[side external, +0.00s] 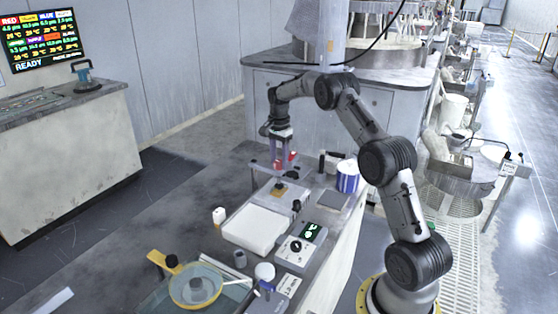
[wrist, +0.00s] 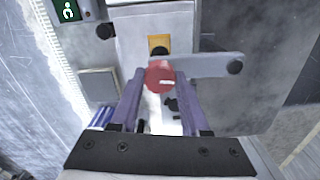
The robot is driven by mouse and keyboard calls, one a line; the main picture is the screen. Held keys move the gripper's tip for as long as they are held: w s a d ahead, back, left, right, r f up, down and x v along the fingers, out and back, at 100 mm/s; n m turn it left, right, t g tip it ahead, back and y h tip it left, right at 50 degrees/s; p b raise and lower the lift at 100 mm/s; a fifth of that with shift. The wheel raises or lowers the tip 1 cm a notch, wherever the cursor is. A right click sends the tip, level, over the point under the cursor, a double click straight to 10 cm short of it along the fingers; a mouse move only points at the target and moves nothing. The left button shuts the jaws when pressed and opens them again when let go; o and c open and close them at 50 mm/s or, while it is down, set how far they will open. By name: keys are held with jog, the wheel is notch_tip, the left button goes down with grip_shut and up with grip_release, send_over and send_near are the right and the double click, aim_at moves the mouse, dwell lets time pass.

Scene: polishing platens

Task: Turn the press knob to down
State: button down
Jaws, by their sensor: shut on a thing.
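The press knob (wrist: 158,80) is red with a white mark and sits between my two purple fingers in the wrist view. My gripper (wrist: 161,74) is shut on it; it also shows in the side view (side external: 284,165), pointing down with red between its fingers. The grey press arm (wrist: 208,65) reaches to the right from the knob and ends in a dark round cap. Below the knob is the press base with a yellow square (wrist: 158,41), which also shows in the side view (side external: 279,190). My fingers partly hide the knob's sides.
A grey control box with a lit display (side external: 312,233) stands in front of the press, beside a white tray (side external: 258,230). A blue-and-white container (side external: 347,176) stands to the right. A pan with a yellow rim (side external: 195,286) is at the front.

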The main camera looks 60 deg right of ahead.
aim_at(279, 161)
jog(key=m, duration=0.5)
jog(key=shift+d+r, duration=0.1)
jog(key=shift+r, duration=0.05)
jog(key=shift+m, duration=0.3)
dwell(0.3)
jog(key=c, duration=0.7)
grip_release()
jog(key=o, duration=0.3)
notch_tip(279, 161, up, 14)
jog(key=shift+f, duration=0.15)
